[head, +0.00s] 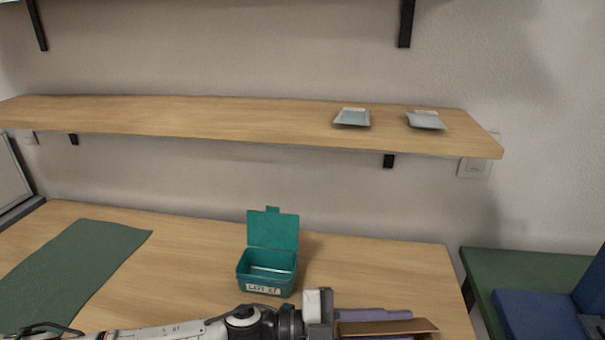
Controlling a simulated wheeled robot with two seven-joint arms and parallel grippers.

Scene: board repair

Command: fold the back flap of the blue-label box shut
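A brown, cardboard-like panel (392,326) shows at the bottom edge, right of centre. It may be part of the blue-label box, but no blue label is visible and the rest is below the frame. My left gripper (375,326) reaches in from the left at the bottom. Purple strips, apparently its fingers, lie along the far and near sides of the panel. I cannot tell whether they grip it. My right gripper is not in view.
A teal box (267,285) with its lid standing open and a white label is on the wooden table (190,262). A green mat (75,265) lies left. Two small trays (352,117) (426,120) sit on the shelf (200,115). Blue objects (540,315) are at right.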

